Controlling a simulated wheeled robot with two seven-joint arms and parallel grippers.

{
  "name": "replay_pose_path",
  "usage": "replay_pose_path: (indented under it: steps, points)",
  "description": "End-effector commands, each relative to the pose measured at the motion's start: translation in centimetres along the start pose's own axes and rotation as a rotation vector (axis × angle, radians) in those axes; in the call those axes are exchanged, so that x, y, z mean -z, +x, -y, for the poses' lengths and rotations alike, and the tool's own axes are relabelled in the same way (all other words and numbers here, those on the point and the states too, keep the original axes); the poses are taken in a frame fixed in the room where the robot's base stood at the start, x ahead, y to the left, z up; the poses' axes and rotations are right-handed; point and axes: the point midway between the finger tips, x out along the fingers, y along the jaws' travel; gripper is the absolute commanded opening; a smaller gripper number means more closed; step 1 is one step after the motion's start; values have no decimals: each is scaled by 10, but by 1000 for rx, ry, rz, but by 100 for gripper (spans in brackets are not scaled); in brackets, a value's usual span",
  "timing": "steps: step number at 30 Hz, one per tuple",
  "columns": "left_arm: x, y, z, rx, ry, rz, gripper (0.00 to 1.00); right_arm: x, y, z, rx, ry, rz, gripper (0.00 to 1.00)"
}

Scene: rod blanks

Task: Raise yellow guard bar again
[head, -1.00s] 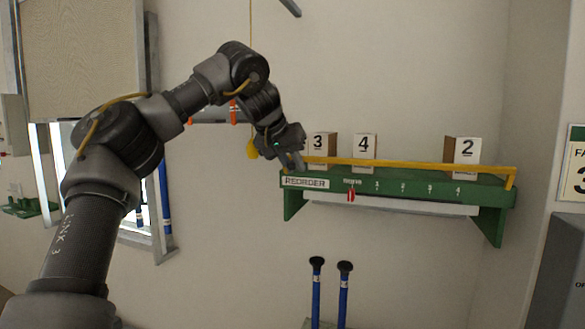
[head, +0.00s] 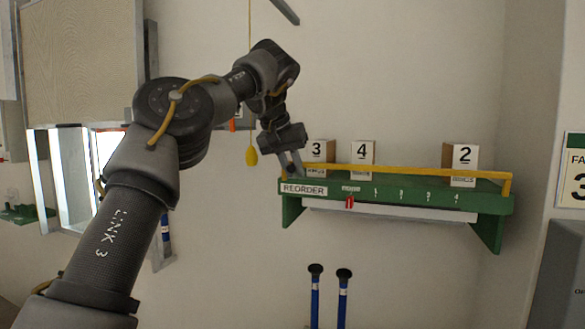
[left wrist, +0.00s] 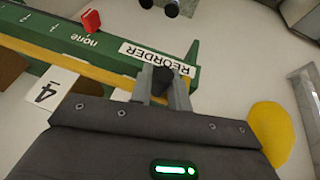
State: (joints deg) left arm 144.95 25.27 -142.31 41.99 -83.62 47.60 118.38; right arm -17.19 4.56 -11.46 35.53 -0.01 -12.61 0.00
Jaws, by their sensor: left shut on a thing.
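The yellow guard bar (head: 400,170) runs along the front of the green shelf (head: 410,196), a little above its top, and joins a short yellow post at the right end. It also shows in the left wrist view (left wrist: 60,66). My left gripper (head: 295,168) is at the bar's left end, by the REORDER label. In the left wrist view its fingers (left wrist: 164,88) are shut on a dark knob (left wrist: 163,77), which shows between them. How the knob joins the bar is hidden. My right gripper is not in view.
Boxes numbered 3 (head: 317,152), 4 (head: 362,153) and 2 (head: 464,156) stand behind the bar. A red pointer (head: 350,201) sits on the shelf's front scale. A yellow bulb (head: 251,156) hangs on a cord left of my gripper. Two blue rods (head: 315,295) stand below.

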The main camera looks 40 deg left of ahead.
Motion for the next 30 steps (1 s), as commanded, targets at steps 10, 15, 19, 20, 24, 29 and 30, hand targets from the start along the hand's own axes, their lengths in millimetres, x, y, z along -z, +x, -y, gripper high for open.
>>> replay_pose_path:
  steps: [10, 15, 19, 20, 24, 29, 30]
  points:
    - [0, 1, 0, 0, 0, 1, 26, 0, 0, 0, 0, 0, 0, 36]
    - [0, 1, 0, 1, 0, 2, 26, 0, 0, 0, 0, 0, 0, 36]
    - [0, 0, 0, 1, 0, 1, 26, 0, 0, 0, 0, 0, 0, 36]
    - [0, -1, 0, 2, -1, 1, 26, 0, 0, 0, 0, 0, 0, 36]
    - [1, -12, 0, 3, -1, -1, 26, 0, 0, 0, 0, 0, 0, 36]
    - [-27, -21, 13, -2, 1, 0, 26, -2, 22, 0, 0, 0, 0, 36]
    - [-34, -26, 16, -1, 2, 0, 26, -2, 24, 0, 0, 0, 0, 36]
